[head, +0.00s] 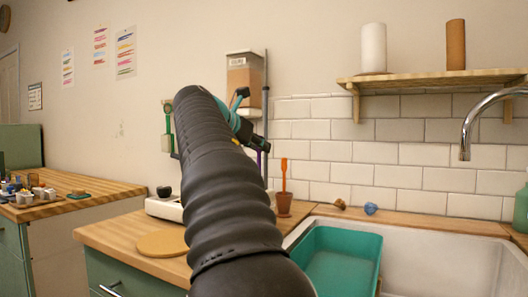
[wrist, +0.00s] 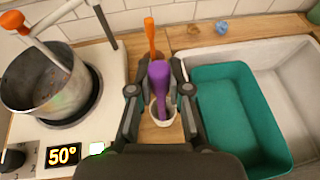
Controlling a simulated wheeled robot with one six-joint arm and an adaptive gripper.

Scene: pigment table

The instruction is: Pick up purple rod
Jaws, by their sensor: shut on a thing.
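The purple rod (wrist: 160,82) stands between the two fingers of my gripper (wrist: 159,85) in the wrist view, and the fingers are shut on it. Its lower end overlaps a pale round cup or holder (wrist: 161,121) below; I cannot tell whether it touches the inside. In the head view a short purple piece of the rod (head: 259,162) shows under my gripper (head: 258,144), and my arm hides much of the area around it.
An orange tool (wrist: 150,36) stands just behind the rod, in a terracotta pot (head: 284,204). A metal pot (wrist: 38,84) sits on a hotplate (wrist: 108,123) at left. A teal basin (wrist: 236,116) lies in the white sink at right. A tiled wall rises behind.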

